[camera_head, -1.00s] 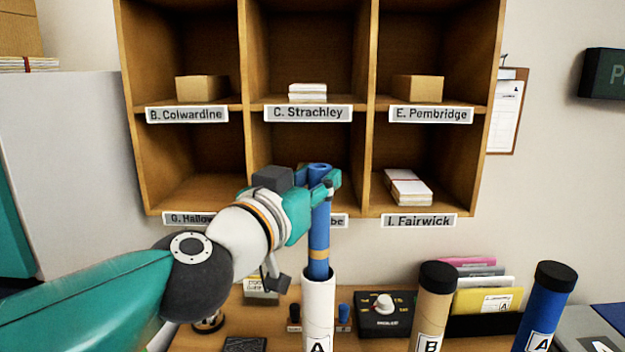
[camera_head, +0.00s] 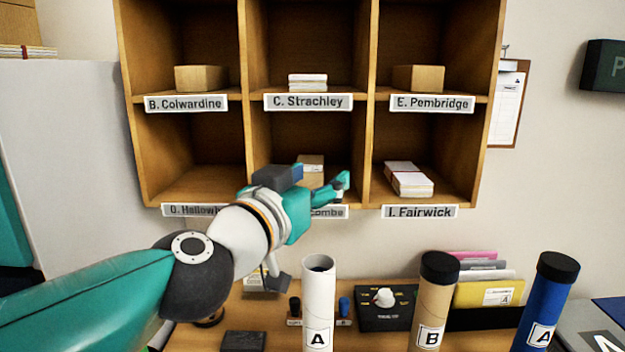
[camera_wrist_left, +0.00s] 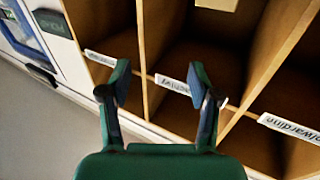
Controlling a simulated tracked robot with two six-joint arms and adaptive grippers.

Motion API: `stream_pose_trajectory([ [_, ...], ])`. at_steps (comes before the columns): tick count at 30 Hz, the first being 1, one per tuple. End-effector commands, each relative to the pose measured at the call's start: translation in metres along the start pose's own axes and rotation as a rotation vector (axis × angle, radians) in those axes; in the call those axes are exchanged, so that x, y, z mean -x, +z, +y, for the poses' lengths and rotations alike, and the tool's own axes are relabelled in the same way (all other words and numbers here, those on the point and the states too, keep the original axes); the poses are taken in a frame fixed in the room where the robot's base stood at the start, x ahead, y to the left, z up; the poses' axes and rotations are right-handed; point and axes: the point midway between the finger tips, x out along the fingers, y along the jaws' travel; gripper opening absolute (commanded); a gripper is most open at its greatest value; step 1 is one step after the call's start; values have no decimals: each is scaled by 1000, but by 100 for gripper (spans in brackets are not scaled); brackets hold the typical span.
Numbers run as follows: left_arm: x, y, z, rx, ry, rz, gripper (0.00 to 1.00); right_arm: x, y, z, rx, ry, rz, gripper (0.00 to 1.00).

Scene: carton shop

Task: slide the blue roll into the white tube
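The white tube (camera_head: 318,300), labelled A, stands upright on the bench, and its mouth is open and dark. The blue roll does not show in any view now; I cannot make it out inside the tube's mouth. My left gripper (camera_head: 341,186) is above and slightly right of the tube, in front of the pigeonholes. In the left wrist view, the left gripper (camera_wrist_left: 160,88) has its two fingers spread wide with nothing between them. My right gripper is not in view.
A brown tube (camera_head: 435,300) labelled B and a blue tube (camera_head: 547,300) labelled A, both black-capped, stand right of the white tube. A black control box (camera_head: 385,310) with a knob sits behind. The wooden pigeonholes (camera_head: 370,150) stand close behind my gripper.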

Motion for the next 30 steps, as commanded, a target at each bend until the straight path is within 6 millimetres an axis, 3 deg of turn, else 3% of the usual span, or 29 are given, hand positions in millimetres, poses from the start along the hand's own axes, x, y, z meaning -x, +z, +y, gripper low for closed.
stream_pose_trajectory([
  [11,9,0,0,0,0,0,62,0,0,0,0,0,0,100],
  [24,89,0,0,1,1,3,62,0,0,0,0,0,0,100],
  [30,114,1,0,1,0,1,62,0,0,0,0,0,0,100],
])
